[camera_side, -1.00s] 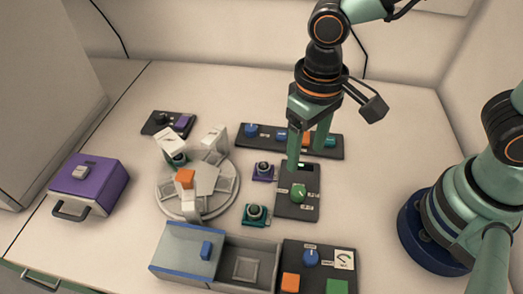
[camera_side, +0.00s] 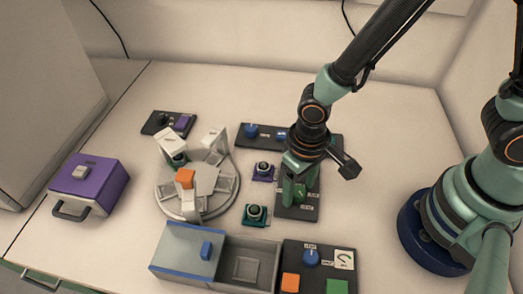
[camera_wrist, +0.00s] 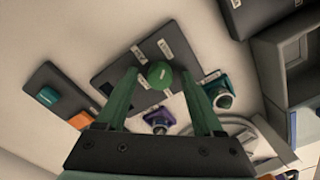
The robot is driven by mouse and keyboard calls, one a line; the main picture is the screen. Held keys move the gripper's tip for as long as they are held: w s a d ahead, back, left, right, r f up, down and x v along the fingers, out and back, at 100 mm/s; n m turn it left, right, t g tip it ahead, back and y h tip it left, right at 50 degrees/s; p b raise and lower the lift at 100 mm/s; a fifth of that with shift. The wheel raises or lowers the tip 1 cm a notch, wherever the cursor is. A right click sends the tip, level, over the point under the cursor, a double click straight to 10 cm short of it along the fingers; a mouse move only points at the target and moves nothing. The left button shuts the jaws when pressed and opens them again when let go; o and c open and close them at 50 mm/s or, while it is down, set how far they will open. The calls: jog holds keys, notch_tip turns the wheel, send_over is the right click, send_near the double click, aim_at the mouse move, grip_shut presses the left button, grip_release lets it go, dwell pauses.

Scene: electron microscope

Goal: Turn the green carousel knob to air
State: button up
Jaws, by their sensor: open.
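The green knob (camera_wrist: 160,75) stands on a dark panel (camera_wrist: 118,72) with small white labels, too small to read. In the wrist view the knob lies between and just beyond the tips of my gripper (camera_wrist: 163,92), whose two green fingers are spread apart. In the side view my gripper (camera_side: 297,192) points down over the same panel (camera_side: 298,212). There the fingers cover most of the knob. I cannot tell whether they touch it.
A purple-based knob (camera_side: 263,171) and a teal-based knob (camera_side: 255,214) stand just left of the panel. A round carousel (camera_side: 165,202) with upright blocks is further left. An open grey tray (camera_side: 232,262) and a control panel (camera_side: 318,278) lie in front. A long dark panel (camera_side: 268,138) lies behind.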

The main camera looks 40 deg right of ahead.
jog(key=shift+f, duration=0.1)
grip_shut()
jog(key=shift+n, duration=0.4)
jog(key=n, duration=0.6)
jog(key=shift+n, duration=0.3)
jog(key=n, duration=0.6)
jog(key=shift+n, duration=0.3)
dwell(0.3)
